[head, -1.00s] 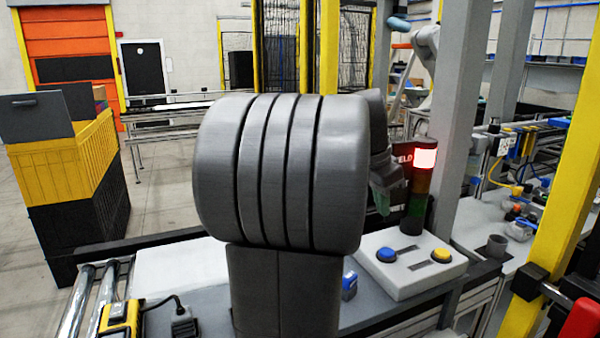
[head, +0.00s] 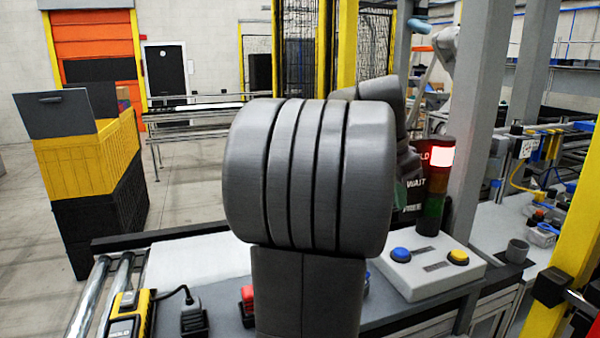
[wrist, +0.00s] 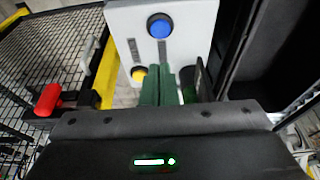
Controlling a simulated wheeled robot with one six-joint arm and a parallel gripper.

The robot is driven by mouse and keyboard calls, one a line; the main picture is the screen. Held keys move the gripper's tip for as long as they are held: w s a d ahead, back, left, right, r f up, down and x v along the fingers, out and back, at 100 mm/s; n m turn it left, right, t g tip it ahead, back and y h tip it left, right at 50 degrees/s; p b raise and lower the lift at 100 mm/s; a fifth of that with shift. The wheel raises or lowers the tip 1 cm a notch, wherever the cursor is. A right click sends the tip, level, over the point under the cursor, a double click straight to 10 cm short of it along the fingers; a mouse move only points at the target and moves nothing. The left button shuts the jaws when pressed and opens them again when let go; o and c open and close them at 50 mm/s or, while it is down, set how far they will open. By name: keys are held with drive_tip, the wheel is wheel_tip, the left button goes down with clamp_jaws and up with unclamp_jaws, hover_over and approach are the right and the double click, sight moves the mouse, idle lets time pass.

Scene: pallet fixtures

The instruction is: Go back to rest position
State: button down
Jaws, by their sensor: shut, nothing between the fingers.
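My gripper (wrist: 167,88) shows in the wrist view as green fingers that are shut with nothing between them. In that view it is in front of the white button box, whose blue button (wrist: 159,27) is beyond the fingertips and whose yellow button (wrist: 138,74) is partly hidden by them. In the head view my own large grey arm link fills the middle and hides most of the gripper. The button box (head: 425,275) stands on the bench to the right, with its blue and yellow buttons in plain view.
A signal tower (head: 433,185) with a lit red top stands behind the button box. A yellow post (head: 565,230) rises at the right. Stacked yellow and black crates (head: 95,175) stand at the left. A yellow device (head: 128,315) and a red item (head: 247,298) are on the bench.

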drive_tip(key=shift+r, duration=0.25)
drive_tip(key=shift+f, duration=0.1)
